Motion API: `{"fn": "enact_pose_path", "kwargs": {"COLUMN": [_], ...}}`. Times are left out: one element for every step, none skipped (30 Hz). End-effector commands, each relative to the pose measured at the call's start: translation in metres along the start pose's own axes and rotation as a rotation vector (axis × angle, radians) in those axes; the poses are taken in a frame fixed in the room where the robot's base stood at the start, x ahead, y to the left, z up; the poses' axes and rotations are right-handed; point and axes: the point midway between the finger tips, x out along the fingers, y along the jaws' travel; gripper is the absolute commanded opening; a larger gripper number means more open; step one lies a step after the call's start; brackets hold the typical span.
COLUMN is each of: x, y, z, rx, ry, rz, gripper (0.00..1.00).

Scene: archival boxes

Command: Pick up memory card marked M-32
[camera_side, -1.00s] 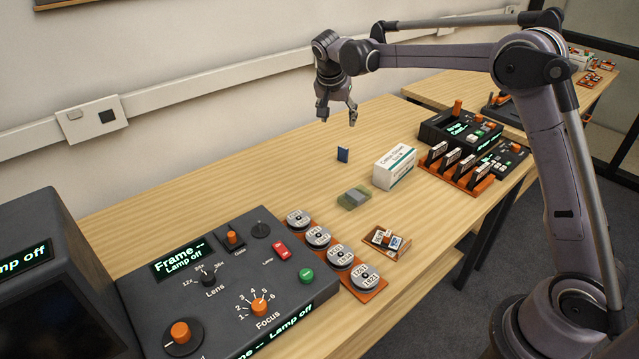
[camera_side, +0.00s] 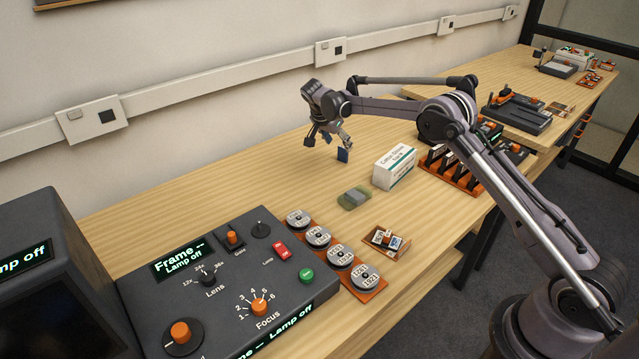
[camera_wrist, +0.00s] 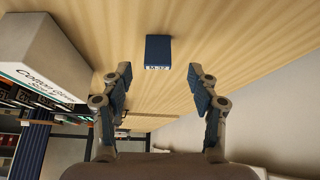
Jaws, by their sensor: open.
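My gripper (camera_side: 327,141) is low over the table, just left of the card in the side view. In the wrist view my gripper (camera_wrist: 160,85) has its fingers spread apart with nothing between them. The card lies ahead of the fingertips, roughly centred between them, and does not appear to be touched.
A white box of cotton gloves (camera_side: 394,167) stands right of the card. A grey-green sponge-like block (camera_side: 354,198) and a small tray (camera_side: 386,242) lie nearer. A black device panel (camera_side: 215,285) fills the front left. The table left of the card is clear.

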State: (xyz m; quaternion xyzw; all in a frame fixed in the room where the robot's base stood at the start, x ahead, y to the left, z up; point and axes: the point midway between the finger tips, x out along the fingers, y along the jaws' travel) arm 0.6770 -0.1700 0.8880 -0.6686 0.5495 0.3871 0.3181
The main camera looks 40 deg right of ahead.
Motion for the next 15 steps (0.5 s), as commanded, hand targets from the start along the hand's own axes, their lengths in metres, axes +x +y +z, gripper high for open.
{"fn": "enact_pose_path", "kwargs": {"x": [0.004, 0.006, 0.008, 0.009, 0.011, 0.014, 0.017, 0.021, 0.026, 0.030, 0.035, 0.041, 0.045, 0.049, 0.053], "y": [0.000, 0.000, 0.000, 0.000, 0.001, 0.001, 0.001, 0.002, 0.002, 0.002, 0.003, 0.003, 0.003, 0.003, 0.003], "z": [0.000, 0.000, 0.000, 0.000, 0.000, -0.001, -0.001, -0.001, -0.001, -0.001, -0.001, -0.001, -0.001, -0.001, -0.001], "rx": [0.000, 0.000, -0.001, -0.001, -0.001, -0.001, 0.000, 0.000, 0.000, 0.000, 0.000, 0.001, 0.000, 0.000, 0.000], "ry": [0.000, 0.000, 0.000, 0.000, 0.000, -0.001, -0.001, -0.001, -0.001, -0.001, 0.000, 0.000, -0.001, 0.000, 0.000], "rz": [0.000, 0.000, 0.000, 0.000, 0.000, 0.000, 0.000, 0.000, 0.000, 0.000, 0.000, -0.001, -0.001, -0.001, -0.001], "gripper": [0.60, 0.60, 0.60, 0.60, 0.60, 0.60, 0.60, 0.60, 0.60, 0.60, 0.60, 0.60, 0.60, 0.60, 0.60]}}
